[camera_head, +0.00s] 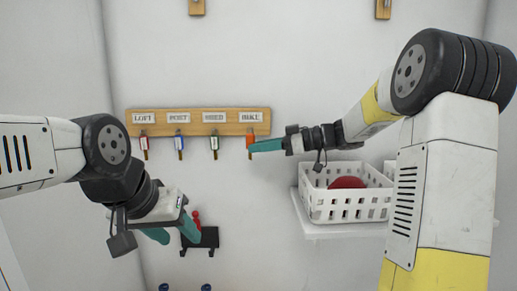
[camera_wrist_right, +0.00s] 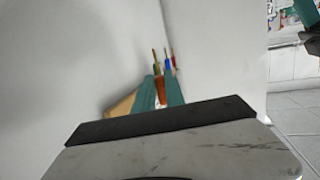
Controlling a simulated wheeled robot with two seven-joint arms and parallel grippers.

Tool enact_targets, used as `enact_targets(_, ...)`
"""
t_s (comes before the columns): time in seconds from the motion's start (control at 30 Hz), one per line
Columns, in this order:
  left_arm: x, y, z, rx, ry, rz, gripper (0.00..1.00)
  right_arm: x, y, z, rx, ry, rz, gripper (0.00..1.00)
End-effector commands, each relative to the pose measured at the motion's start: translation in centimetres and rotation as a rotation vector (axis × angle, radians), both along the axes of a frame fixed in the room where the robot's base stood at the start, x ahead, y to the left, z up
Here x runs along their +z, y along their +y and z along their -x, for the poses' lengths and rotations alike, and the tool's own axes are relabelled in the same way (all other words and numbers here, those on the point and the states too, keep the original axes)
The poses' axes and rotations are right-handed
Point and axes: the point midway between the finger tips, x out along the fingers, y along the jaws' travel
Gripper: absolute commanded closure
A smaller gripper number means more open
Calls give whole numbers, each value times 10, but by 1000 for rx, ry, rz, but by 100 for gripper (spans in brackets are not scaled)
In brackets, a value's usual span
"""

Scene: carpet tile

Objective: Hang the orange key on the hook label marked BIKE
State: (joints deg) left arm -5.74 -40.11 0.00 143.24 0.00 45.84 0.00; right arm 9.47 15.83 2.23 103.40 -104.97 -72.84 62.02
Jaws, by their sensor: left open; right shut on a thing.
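The wooden key board (camera_head: 160,129) on the wall carries the labels LOFT, POST, SHED and BIKE (camera_head: 250,117). The orange key (camera_head: 249,140) is upright just below the BIKE label, level with the other keys. My right gripper (camera_head: 254,146) reaches in from the right and is shut on it; the right wrist view shows the orange key (camera_wrist_right: 160,90) between the teal fingers. The hook is too small and covered to tell whether the key's ring is around it. My left gripper (camera_head: 174,232) is open and empty, low on the left.
A red key (camera_head: 144,146), a blue key (camera_head: 179,145) and a green key (camera_head: 214,145) hang under LOFT, POST and SHED. A white basket (camera_head: 330,205) with a red object stands on a shelf at right. A small dark rack (camera_head: 209,238) is behind my left gripper.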

Motion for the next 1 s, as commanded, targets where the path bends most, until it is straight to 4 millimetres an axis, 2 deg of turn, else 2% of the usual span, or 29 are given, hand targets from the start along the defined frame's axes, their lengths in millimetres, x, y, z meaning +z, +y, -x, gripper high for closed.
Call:
enact_targets(0.6, 0, 0, 0, 0, 0, 0, 52, -6, 0, -35, 0, 0, 0, 100)
enact_targets(1.0, 0, 0, 0, 0, 0, 0, 52, -10, 0, -41, 0, 0, 0, 100)
